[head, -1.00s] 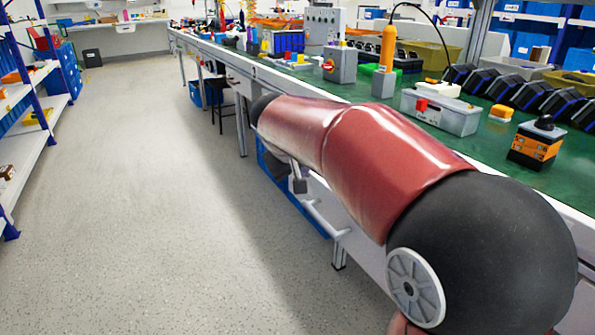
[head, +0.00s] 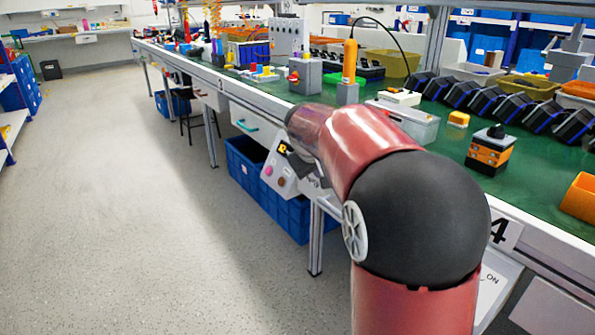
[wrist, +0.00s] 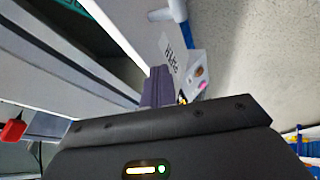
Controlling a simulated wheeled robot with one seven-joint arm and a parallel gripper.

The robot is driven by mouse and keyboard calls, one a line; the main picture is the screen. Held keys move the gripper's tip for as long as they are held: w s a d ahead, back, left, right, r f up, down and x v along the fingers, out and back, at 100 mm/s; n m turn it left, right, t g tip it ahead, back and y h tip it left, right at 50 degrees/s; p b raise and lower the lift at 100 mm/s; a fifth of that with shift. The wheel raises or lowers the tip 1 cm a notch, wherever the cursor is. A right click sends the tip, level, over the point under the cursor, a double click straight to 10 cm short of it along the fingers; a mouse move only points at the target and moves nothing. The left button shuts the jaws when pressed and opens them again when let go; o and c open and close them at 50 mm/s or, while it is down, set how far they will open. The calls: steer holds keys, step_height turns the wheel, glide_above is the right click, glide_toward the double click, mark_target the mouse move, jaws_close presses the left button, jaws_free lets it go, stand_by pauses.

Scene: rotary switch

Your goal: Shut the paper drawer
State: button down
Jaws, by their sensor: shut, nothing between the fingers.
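A white drawer front with a teal handle (head: 245,125) hangs under the green-topped bench in the head view. I cannot read a label that marks it as the paper drawer, or tell how far it stands out. In the wrist view, a white panel with dark lettering (wrist: 172,58), too skewed to read, lies just beyond my gripper (wrist: 158,74). My gripper's dark fingers are shut and empty. They overlap the panel in the picture; contact cannot be told. In the head view my red and black arm hides part of the bench front.
A tilted control box (head: 281,172) with coloured buttons sits below the bench edge, close to my forearm's end. Blue crates (head: 247,165) stand beneath. A bench leg (head: 316,240) stands nearby. The floor at left is clear. Boxes and tools crowd the bench top.

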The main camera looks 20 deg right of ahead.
steer(key=shift+w+d+p, duration=0.25)
steer(key=shift+w+d, duration=0.05)
steer(key=shift+d, duration=0.6)
steer(key=shift+w+d+p, duration=0.2)
steer(key=shift+w+d, duration=0.1)
steer(key=shift+d, duration=0.6)
steer(key=shift+a, duration=0.15)
